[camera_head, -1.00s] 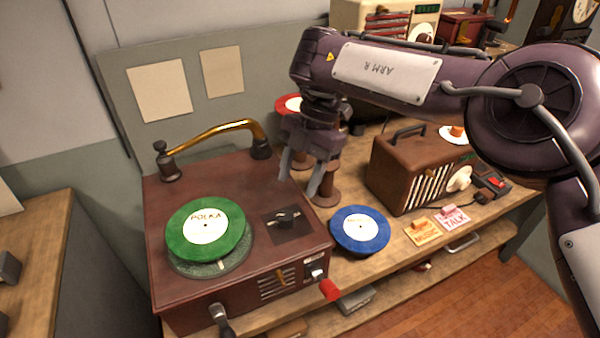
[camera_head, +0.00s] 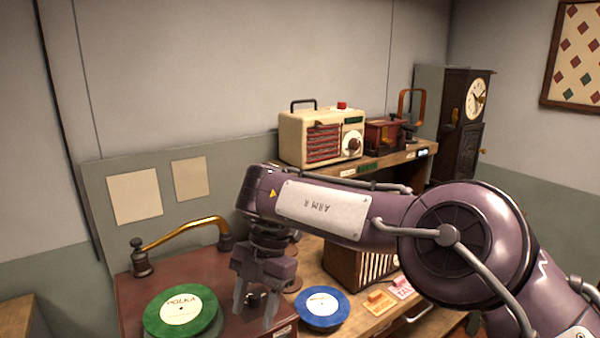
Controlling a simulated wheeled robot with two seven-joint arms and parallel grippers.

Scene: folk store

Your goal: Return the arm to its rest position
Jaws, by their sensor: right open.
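My right gripper (camera_head: 257,306) is open and empty, its two fingers pointing down in front of the right side of the record player (camera_head: 195,267). My right arm reaches in from the right and covers part of the table. A green record (camera_head: 181,311) labelled POLKA lies on the player, left of the gripper. A blue record (camera_head: 321,307) lies on the table to the right of the gripper, apart from it. My left gripper is out of view.
A brown radio (camera_head: 352,266) stands behind my arm, mostly hidden. Orange (camera_head: 380,302) and pink (camera_head: 402,287) cards lie beside it. A cream radio (camera_head: 322,136), a red device (camera_head: 385,134) and a clock (camera_head: 463,115) stand at the back.

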